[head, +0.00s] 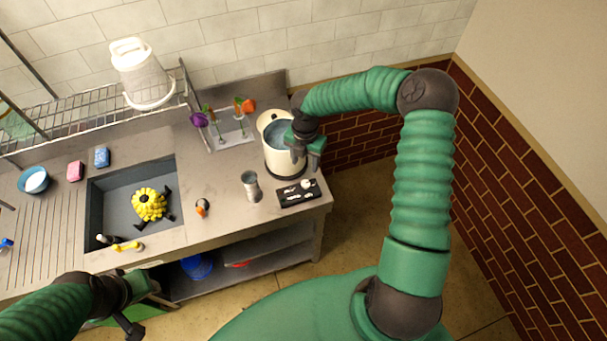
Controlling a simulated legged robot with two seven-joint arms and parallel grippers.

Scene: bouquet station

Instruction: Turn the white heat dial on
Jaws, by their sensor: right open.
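The white heat dial (306,184) is a small pale knob on a black control panel (299,198) at the right front of the counter. Which way the dial is turned is too small to tell. My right gripper (305,154) is open, above and behind the panel, in front of the right side of a cream pot (280,161). It is apart from the dial; whether it touches the pot I cannot tell. My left gripper (146,292) is low at the left, in front of the counter's front edge, and its jaws are not clear.
A metal cup (251,186) stands left of the panel. A flower rack (232,133) stands behind. The sink (112,200) holds a yellow sunflower-like thing (150,204). A small orange-and-white item (202,208) lies near the front edge. The counter ends just right of the panel.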

